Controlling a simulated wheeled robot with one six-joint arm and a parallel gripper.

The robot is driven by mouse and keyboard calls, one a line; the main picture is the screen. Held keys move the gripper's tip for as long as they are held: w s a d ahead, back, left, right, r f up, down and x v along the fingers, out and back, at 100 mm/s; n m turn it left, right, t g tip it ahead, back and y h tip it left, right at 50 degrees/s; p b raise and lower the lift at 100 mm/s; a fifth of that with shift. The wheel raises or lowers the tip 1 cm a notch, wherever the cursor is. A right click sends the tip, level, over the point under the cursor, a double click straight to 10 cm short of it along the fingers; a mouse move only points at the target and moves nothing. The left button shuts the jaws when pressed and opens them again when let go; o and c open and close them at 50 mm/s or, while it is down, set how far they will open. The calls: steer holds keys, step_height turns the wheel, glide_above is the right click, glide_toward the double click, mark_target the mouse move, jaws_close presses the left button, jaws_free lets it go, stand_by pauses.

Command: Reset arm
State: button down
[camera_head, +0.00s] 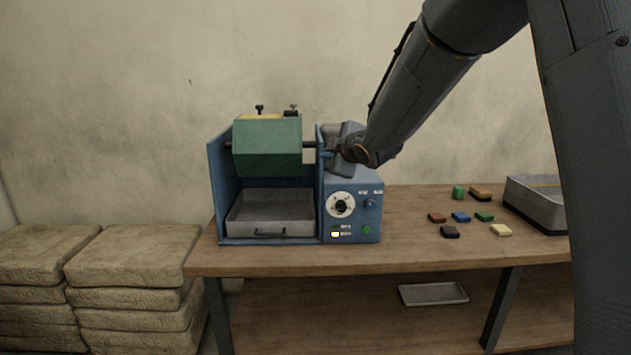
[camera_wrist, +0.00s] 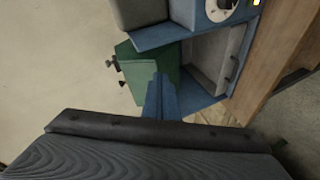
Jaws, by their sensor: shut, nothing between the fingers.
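My gripper (camera_head: 333,150) is at the end of my dark arm, which reaches in from the upper right. It is close to the top of the blue machine (camera_head: 369,192), beside the right end of the green drum (camera_head: 267,147). It is shut with nothing held. I cannot tell whether it touches the machine. In the wrist view, the green drum (camera_wrist: 136,71) and the machine's blue side panel (camera_wrist: 163,97) show beyond the dark part of my arm at the bottom.
A grey tray (camera_head: 270,224) sits under the drum. Several small coloured blocks lie on the wooden table (camera_head: 405,235), left of a grey bin (camera_head: 534,213). A shallow tray (camera_head: 433,294) is on the lower shelf. Stacked sacks (camera_head: 132,254) stand left.

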steer(key=s+d+f+m+g+h, duration=0.35)
steer(key=s+d+f+m, duration=0.25)
steer(key=s+d+f, duration=0.25)
steer(key=s+d+f+m+g, duration=0.2)
steer(key=s+f+m+g, duration=0.1)
steer(key=s, duration=0.8)
steer(key=s+d+f+m+g+h, duration=0.1)
steer(key=s+d+f+m+g, duration=0.2)
steer(key=s+f, duration=0.4)
steer(key=s+d+f+m+g, duration=0.2)
steer(key=s+f+m, duration=0.3)
steer(key=s, duration=1)
steer(key=shift+s+d+m+g+h, duration=0.25)
steer(key=shift+s+m+g+h, duration=0.1)
steer(key=shift+g, duration=0.2)
steer(key=c, duration=2.5)
jaws_free()
steer(key=shift+w, duration=0.15)
